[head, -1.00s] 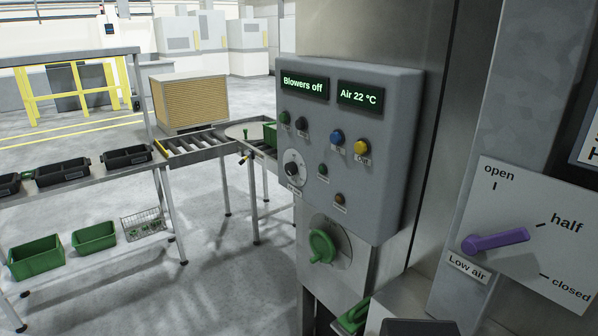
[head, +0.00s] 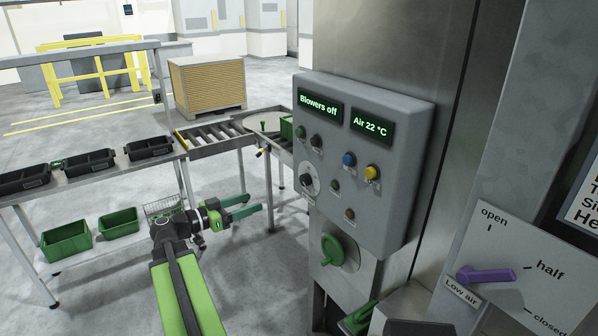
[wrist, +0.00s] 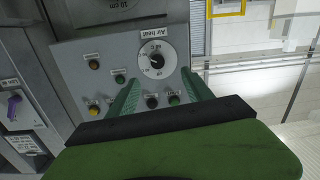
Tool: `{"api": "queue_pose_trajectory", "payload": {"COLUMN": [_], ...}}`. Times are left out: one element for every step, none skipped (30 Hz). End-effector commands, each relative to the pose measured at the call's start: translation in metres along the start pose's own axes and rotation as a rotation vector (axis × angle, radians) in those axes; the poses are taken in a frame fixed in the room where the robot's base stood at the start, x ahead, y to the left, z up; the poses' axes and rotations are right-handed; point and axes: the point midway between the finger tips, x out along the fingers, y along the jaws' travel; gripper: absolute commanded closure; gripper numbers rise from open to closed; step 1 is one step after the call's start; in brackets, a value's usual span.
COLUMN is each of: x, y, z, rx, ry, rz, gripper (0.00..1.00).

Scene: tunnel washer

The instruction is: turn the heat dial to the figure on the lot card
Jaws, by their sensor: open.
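The heat dial (head: 307,180), a black knob on a white round scale, sits at the lower left of the grey control panel (head: 395,205). In the wrist view the dial (wrist: 156,61) is labelled "Air heat", and its figures are too small to read surely. My gripper (head: 252,204) is open and empty, left of the panel and apart from the dial. In the wrist view its green fingers (wrist: 160,77) point at the panel, with the dial ahead between them. No lot card can be made out for sure; a white card (head: 585,205) at the right edge is cut off.
Panel displays (head: 345,115) read "Blowers off" and "Air 22 °C". Several buttons surround the dial. A bench (head: 100,172) with black trays stands left.

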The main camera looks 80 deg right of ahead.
Motion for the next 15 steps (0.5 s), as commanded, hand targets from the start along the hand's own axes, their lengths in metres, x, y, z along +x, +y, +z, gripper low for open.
{"api": "queue_pose_trajectory", "payload": {"x": [0.010,0.012,0.015,0.015,0.015,0.017,0.018,0.021,0.026,0.031,0.037,0.046,0.053,0.061,0.071], "y": [0.005,0.007,0.008,0.008,0.008,0.008,0.008,0.008,0.008,0.008,0.009,0.009,0.009,0.009,0.009], "z": [-0.010,-0.012,-0.014,-0.014,-0.014,-0.014,-0.014,-0.014,-0.014,-0.014,-0.014,-0.015,-0.015,-0.015,-0.015], "rx": [0.024,0.033,0.041,0.044,0.045,0.044,0.044,0.043,0.043,0.042,0.042,0.042,0.042,0.042,0.041], "ry": [0.026,0.036,0.044,0.047,0.047,0.047,0.046,0.046,0.046,0.045,0.045,0.045,0.044,0.044,0.044], "rz": [0.019,0.024,0.028,0.029,0.029,0.029,0.029,0.029,0.029,0.030,0.031,0.031,0.032,0.032,0.032], "gripper": [0.41,0.41,0.41,0.41,0.41,0.41,0.41,0.41,0.41,0.41,0.41,0.41,0.41,0.41,0.41]}}
